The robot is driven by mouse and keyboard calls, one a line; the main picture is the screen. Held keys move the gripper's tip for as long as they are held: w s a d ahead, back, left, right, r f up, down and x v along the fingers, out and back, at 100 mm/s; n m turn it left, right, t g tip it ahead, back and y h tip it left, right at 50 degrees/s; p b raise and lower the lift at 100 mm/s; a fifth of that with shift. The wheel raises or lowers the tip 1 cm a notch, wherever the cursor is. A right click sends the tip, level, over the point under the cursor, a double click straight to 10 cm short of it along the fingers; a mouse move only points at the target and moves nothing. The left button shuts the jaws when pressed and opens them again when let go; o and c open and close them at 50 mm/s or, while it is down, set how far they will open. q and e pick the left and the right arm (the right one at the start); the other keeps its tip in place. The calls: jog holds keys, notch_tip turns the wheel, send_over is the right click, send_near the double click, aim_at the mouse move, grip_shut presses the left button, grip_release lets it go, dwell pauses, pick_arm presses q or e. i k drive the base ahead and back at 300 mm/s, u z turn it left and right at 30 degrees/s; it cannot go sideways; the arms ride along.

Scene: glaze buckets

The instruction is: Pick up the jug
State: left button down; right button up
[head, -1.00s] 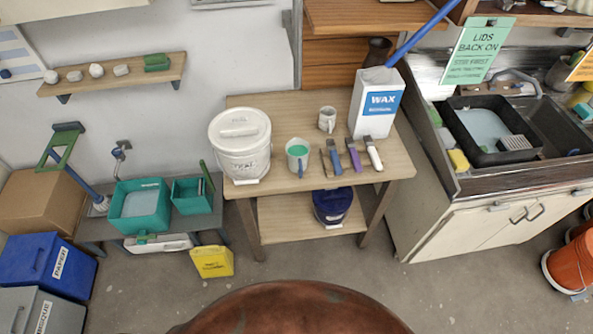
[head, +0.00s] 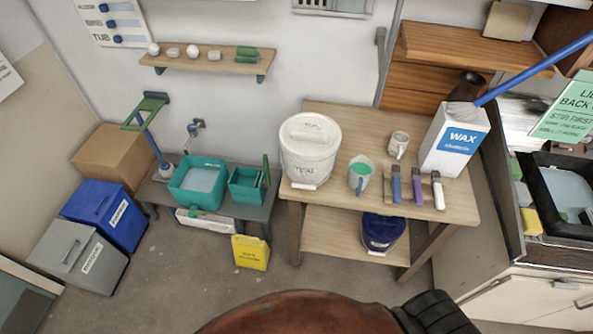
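A small pale jug (head: 360,178) with green liquid inside stands upright on the wooden table (head: 335,228). It is just right of the large white lidded bucket (head: 310,160), and a blue-grey strip, perhaps its handle, shows on its near side. A pale mug (head: 398,143) stands behind it to the right. Neither of my grippers is in view.
The WAX box (head: 455,140) stands at the table's right end. A dark blue lidded bucket (head: 382,232) sits on the lower shelf. Teal tubs (head: 197,185) and a yellow container (head: 250,252) are to the left. The table's front edge is mostly clear.

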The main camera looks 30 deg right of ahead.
aim_at(361, 168)
jog(key=u, duration=0.6)
jog(key=i, duration=1.2)
jog(key=z, duration=2)
